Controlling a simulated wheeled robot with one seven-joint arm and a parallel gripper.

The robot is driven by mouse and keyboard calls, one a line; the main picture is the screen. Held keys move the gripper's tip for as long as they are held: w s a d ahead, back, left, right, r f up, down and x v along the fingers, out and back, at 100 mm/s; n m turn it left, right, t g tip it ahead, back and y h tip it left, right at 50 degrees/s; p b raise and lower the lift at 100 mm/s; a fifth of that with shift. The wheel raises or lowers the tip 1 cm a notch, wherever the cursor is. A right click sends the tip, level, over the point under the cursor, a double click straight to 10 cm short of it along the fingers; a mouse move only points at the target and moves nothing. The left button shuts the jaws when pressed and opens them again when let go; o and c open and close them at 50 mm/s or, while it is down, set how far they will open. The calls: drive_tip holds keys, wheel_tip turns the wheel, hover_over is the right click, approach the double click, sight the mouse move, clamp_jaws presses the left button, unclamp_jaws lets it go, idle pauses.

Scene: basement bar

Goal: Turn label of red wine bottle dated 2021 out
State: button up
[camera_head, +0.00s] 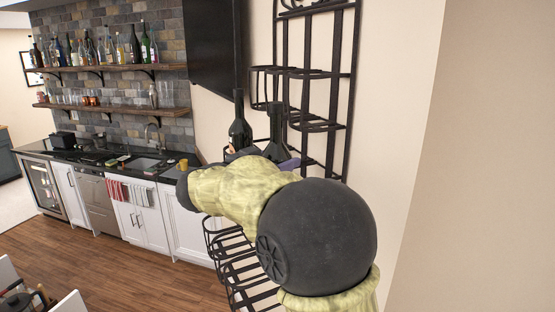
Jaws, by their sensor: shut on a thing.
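A small pale and reddish patch, perhaps a label, shows at the left bottle's lower left edge; no date can be read. My gripper (289,163) is mostly hidden behind my own yellow-green and black arm; only purplish-grey parts show at the bottles' lower ends. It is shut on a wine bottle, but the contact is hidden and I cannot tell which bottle. The lower parts of both bottles are hidden.
Empty rack tiers (240,270) continue below my arm, close to the plain wall (480,150) on the right. A dark counter (130,165) with a sink stands at the back left, under shelves of bottles (110,70). The wooden floor (130,260) is open at left centre.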

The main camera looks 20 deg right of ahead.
drive_tip(key=shift+m+g+h+p, duration=0.6)
drive_tip(key=shift+m+g+p, duration=0.2)
drive_tip(key=shift+g+p, duration=0.3)
drive_tip(key=o, duration=0.8)
drive_tip(key=p+v, duration=0.1)
drive_tip(key=v, duration=1.1)
drive_tip(key=shift+w, duration=0.1)
